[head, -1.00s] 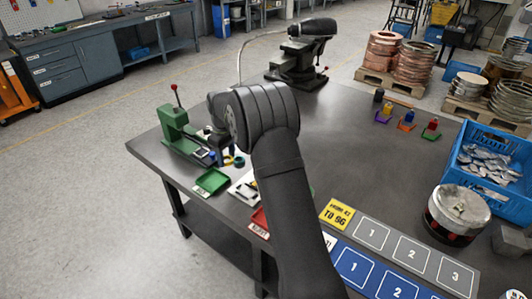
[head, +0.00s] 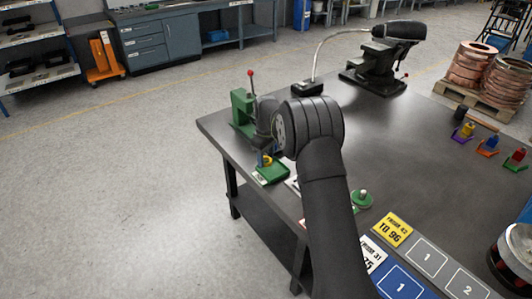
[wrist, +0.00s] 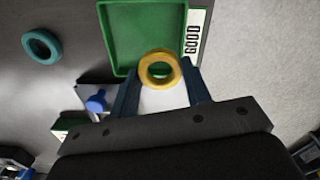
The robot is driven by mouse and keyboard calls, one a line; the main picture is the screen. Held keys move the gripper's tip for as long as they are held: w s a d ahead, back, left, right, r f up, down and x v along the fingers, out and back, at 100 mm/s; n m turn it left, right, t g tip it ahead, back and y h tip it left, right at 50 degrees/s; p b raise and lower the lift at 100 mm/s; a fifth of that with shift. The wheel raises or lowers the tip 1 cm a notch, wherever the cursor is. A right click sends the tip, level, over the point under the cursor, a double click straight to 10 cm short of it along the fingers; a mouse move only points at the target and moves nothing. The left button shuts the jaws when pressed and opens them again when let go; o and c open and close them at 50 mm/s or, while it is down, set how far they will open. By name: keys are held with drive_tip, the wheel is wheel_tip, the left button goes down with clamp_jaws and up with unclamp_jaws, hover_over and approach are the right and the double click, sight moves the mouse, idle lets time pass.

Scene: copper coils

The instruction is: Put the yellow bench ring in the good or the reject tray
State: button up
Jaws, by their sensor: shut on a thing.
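The yellow bench ring (wrist: 146,70) is held between the two fingers of my gripper (wrist: 160,85). In the wrist view it overlaps the near edge of the green tray (wrist: 118,35), whose label reads GOOD (wrist: 193,38). The tray's visible floor is bare. In the head view, my gripper (head: 265,157) and the yellow ring are small and just over the back of the green tray (head: 272,175). The ring appears raised above the tray; its exact height is unclear. The reject tray is hidden behind my arm in the head view.
A teal ring (wrist: 30,46) lies on the bench left of the green tray in the wrist view. A blue-knobbed device (wrist: 96,101) is near my left finger. The green press (head: 242,110) with a red-knobbed lever stands behind. The bench's left edge is close to the tray.

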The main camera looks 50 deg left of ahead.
drive_tip(key=shift+f, duration=0.3)
drive_tip(key=shift+f, duration=0.35)
idle(0.4)
drive_tip(key=o, duration=1.2)
drive_tip(key=shift+o, duration=0.2)
drive_tip(key=shift+r, duration=0.1)
wheel_tip(320, 180, up, 7)
drive_tip(key=shift+f, duration=0.25)
drive_tip(key=shift+f, duration=3.4)
